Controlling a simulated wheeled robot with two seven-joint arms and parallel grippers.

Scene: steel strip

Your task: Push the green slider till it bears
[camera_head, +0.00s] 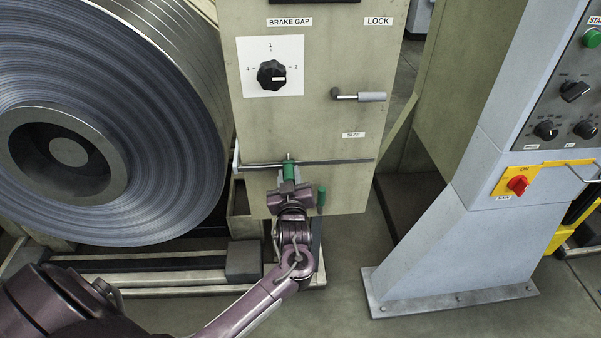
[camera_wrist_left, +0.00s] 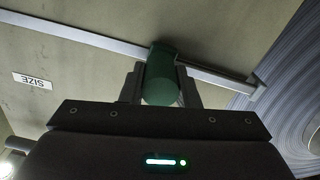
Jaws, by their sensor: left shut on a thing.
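The green slider (camera_head: 289,171) sits on a thin steel rail (camera_head: 340,161) across the front of the beige cabinet, below the SIZE label. My left gripper (camera_head: 288,182) reaches up to it from below and is shut on its green grip. In the left wrist view the green slider (camera_wrist_left: 161,74) stands between the two dark fingers of my left gripper (camera_wrist_left: 162,86). An upright end piece (camera_head: 236,160) stands at the rail's left end, beside the coil, with a gap between it and the slider. My right gripper is not in view.
A large steel strip coil (camera_head: 165,110) stands close on the left. The cabinet (camera_head: 320,120) carries a BRAKE GAP knob (camera_head: 271,75) and a lock handle (camera_head: 358,96). Another green handle (camera_head: 321,197) hangs just right of my gripper. A grey console (camera_head: 480,190) stands at right.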

